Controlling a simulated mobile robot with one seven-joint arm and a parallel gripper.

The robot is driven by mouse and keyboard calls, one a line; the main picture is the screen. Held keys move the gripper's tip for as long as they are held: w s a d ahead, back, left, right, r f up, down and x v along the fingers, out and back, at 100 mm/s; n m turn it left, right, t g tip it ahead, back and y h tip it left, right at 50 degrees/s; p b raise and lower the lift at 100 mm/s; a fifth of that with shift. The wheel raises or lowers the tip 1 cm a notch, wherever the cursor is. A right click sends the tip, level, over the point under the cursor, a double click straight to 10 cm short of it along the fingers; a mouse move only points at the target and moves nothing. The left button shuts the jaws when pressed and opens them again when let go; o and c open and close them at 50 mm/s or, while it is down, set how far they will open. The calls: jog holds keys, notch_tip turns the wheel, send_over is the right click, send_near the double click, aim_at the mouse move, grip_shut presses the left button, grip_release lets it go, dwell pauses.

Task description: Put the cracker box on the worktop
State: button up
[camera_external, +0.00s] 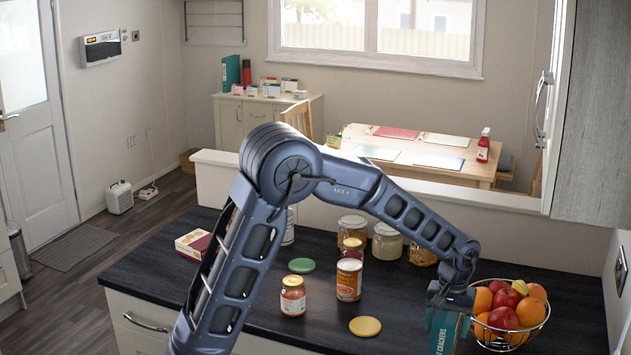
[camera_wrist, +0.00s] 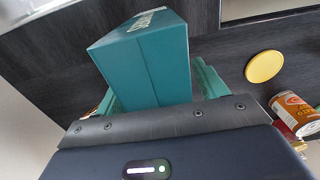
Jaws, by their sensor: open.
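The cracker box (camera_external: 444,333) is teal with white lettering. It is below my gripper (camera_external: 452,300) at the right front of the dark worktop (camera_external: 150,270), and its lower end is cut off by the picture edge. In the wrist view the box (camera_wrist: 145,62) is between my gripper's two fingers (camera_wrist: 160,92). The fingers are open, one on each side of it. The box's face hides part of the worktop (camera_wrist: 50,65). I cannot tell whether its base touches the worktop.
A wire fruit bowl (camera_external: 510,338) stands close right of the box. A yellow lid (camera_external: 365,326), a tin (camera_external: 349,280), a small jar (camera_external: 293,296) and a green lid (camera_external: 302,265) are to the left. Larger jars (camera_external: 387,242) stand behind.

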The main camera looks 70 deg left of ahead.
jog(key=shift+r, duration=0.1)
notch_tip(320, 180, up, 10)
jog(key=shift+r, duration=0.25)
jog(key=shift+s+r, duration=0.15)
jog(key=shift+r, duration=0.75)
jog(key=s+d+r+m+t, duration=0.1)
jog(key=s+r+m+t, duration=0.2)
jog(key=s, duration=1.2)
jog(key=s+d+r+m, duration=0.1)
jog(key=s+r+m, duration=0.3)
jog(key=s, duration=1)
jog(key=s+d+f+m+t, duration=0.1)
jog(key=s+f+m, duration=0.1)
jog(key=s, duration=0.9)
jog(key=shift+f+t, duration=0.3)
jog(key=shift+f, duration=0.4)
